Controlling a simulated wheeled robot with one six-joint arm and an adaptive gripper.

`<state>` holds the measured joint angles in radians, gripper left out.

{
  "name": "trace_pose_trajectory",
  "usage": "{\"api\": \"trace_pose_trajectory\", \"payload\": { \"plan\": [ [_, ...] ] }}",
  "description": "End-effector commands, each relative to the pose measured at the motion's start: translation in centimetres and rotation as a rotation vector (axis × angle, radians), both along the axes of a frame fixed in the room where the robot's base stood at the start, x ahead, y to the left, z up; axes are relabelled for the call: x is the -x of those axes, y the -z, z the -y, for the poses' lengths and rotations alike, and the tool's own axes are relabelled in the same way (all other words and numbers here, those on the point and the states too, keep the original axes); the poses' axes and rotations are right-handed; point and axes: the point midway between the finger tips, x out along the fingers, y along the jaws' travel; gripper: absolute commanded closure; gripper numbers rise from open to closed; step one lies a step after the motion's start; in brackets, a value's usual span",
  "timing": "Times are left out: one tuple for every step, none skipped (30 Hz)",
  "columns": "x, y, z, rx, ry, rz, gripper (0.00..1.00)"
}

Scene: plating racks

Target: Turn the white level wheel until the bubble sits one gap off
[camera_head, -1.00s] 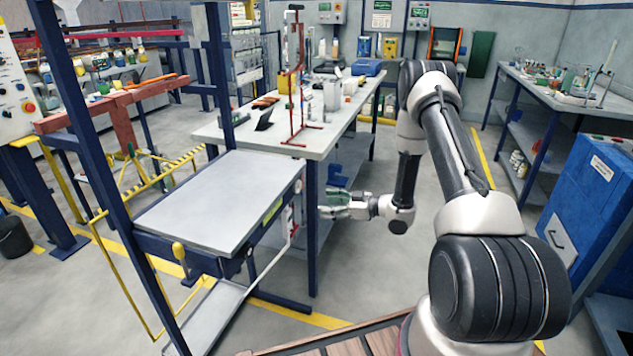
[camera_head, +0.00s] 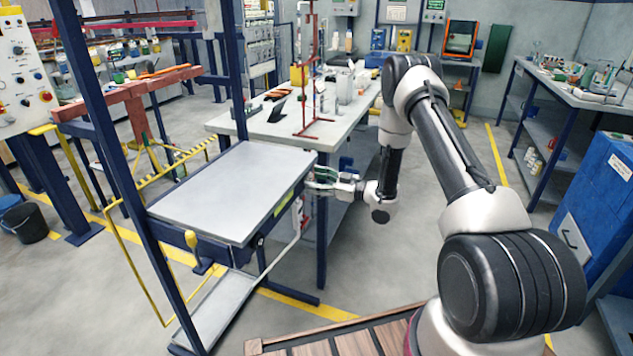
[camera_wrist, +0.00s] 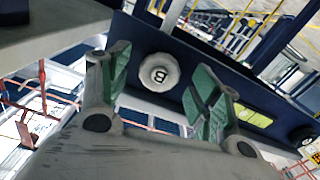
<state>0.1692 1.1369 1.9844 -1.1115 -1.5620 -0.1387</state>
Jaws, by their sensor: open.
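A round white wheel marked "B" (camera_wrist: 158,72) is on the dark blue side of the grey-topped bench (camera_head: 232,190). In the wrist view it shows between the two green-padded fingers of my gripper (camera_wrist: 164,80), which are apart and not visibly touching it. In the head view my gripper (camera_head: 318,181) is beside the bench's right side, and the wheel cannot be made out. A yellow-green strip (camera_wrist: 252,114) is on the same side, right of the wheel. I cannot tell whether it is the level, and no bubble can be made out.
A white-topped table (camera_head: 270,128) with a red stand (camera_head: 310,85) is behind the bench. A blue cabinet (camera_head: 610,195) stands at the right. Open floor (camera_head: 400,265) lies between bench and cabinet. A black knob (camera_wrist: 301,134) shows right of the strip.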

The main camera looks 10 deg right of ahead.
Motion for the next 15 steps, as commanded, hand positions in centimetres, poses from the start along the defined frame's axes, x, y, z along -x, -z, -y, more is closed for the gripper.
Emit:
{"api": "trace_pose_trajectory", "payload": {
  "plan": [
    [0.01,0.01,0.02,0.0,0.0,0.0,0.36],
    [0.02,0.01,0.01,0.0,0.0,0.0,0.36],
    [0.02,0.01,0.01,0.0,0.0,0.0,0.42],
    [0.02,0.01,0.01,0.0,0.0,0.0,0.47],
    [0.02,0.01,0.02,0.0,0.0,0.0,0.53],
    [0.02,0.01,0.02,0.0,0.0,0.0,0.6],
    [0.02,0.01,0.02,0.0,0.0,0.0,0.65],
    [0.02,0.01,0.02,0.0,0.0,0.0,0.71],
    [0.02,0.01,0.02,0.0,0.0,0.0,0.78],
    [0.03,0.01,0.01,0.0,0.0,0.0,0.82],
    [0.04,0.01,0.02,-0.001,0.0,-0.001,0.82],
    [0.04,0.01,0.02,-0.001,0.0,-0.001,0.82],
    [0.04,0.01,0.02,-0.001,0.0,-0.001,0.82],
    [0.04,0.01,0.02,-0.001,0.0,-0.002,0.82],
    [0.04,0.01,0.02,-0.003,0.0,-0.004,0.82]
  ]
}}
